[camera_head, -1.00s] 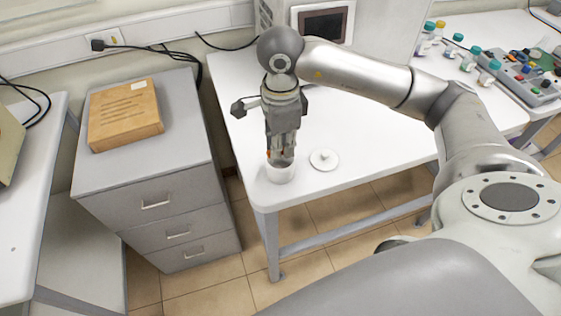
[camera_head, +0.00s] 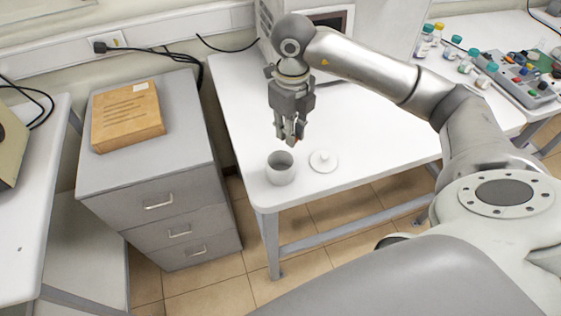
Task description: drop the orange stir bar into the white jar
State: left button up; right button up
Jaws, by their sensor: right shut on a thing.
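The white jar (camera_head: 281,173) stands upright and open near the front left corner of the white table. Its inside looks grey and I see no stir bar in it. My right gripper (camera_head: 290,141) points down just behind and slightly right of the jar's mouth, apart from it. It is shut on the orange stir bar, of which only a small hint of orange shows at the fingertips; the fingers hide the rest. The jar's white lid (camera_head: 323,161) lies on the table to the right of the jar. My left gripper is not in view.
A grey drawer cabinet (camera_head: 160,205) with a wooden box (camera_head: 127,115) on top stands left of the table (camera_head: 375,150). A boxy instrument (camera_head: 385,30) is at the back. Several capped bottles and a tool tray (camera_head: 525,85) are at the right.

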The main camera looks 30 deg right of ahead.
notch_tip(320, 180, down, 4)
jog(key=shift+f+b, duration=0.1)
jog(key=shift+b, duration=0.8)
jog(key=o, duration=0.9)
jog(key=shift+c, duration=0.2)
notch_tip(320, 180, up, 12)
jog(key=shift+r, duration=0.1)
